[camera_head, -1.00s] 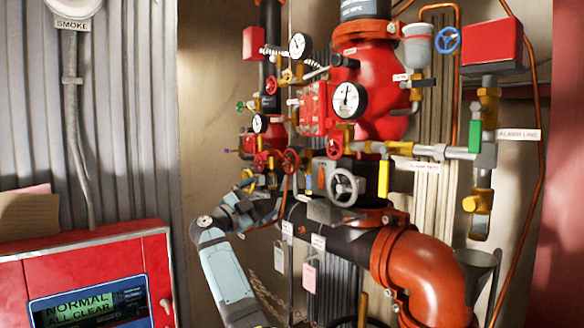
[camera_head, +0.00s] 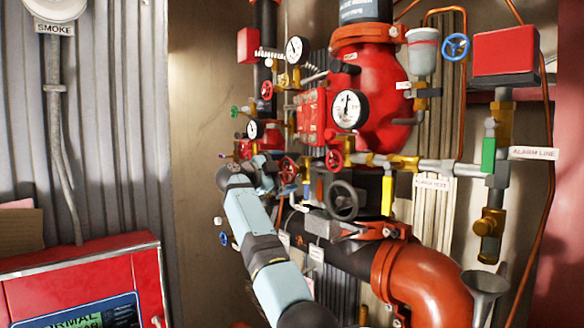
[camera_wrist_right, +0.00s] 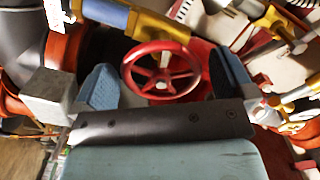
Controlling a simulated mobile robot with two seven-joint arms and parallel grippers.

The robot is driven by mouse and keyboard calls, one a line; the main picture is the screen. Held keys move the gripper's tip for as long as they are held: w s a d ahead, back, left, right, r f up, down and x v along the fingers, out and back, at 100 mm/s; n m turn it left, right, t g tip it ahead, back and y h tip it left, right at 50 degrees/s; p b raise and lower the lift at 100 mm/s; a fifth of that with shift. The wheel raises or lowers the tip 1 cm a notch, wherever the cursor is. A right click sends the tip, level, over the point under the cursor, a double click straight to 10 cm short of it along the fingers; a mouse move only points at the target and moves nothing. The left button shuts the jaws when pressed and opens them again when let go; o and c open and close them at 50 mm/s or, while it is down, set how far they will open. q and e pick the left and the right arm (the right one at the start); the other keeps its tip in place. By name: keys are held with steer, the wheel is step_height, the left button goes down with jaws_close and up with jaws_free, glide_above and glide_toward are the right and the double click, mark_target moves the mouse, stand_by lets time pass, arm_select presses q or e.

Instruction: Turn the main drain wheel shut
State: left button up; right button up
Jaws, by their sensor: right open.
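My right gripper (camera_head: 266,174) is open beside the lower red valve wheels in the head view, its arm partly covering that area. In the right wrist view, a red spoked wheel (camera_wrist_right: 161,70) sits between its two blue-grey fingers (camera_wrist_right: 165,84). Gaps show on both sides of the wheel; I cannot tell how deep the fingers reach around it. In the head view a red wheel (camera_head: 289,168) shows just right of the gripper. No readable label shows which wheel is the main drain. My left gripper is not in view.
A dark grey wheel (camera_head: 342,200) and another red wheel (camera_head: 334,160) stand to the right. Orange pipe (camera_head: 418,270), a gauge (camera_head: 350,109) and brass fittings crowd the riser. A red panel (camera_head: 85,275) stands at the left. A grey block (camera_wrist_right: 48,92) is close to the left finger.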

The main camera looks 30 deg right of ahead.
mark_target(284, 172)
steer(key=shift+w+d+p, duration=0.1)
steer(key=shift+d+p, duration=0.2)
steer(key=shift+d, duration=1.25)
steer(key=c, duration=0.8)
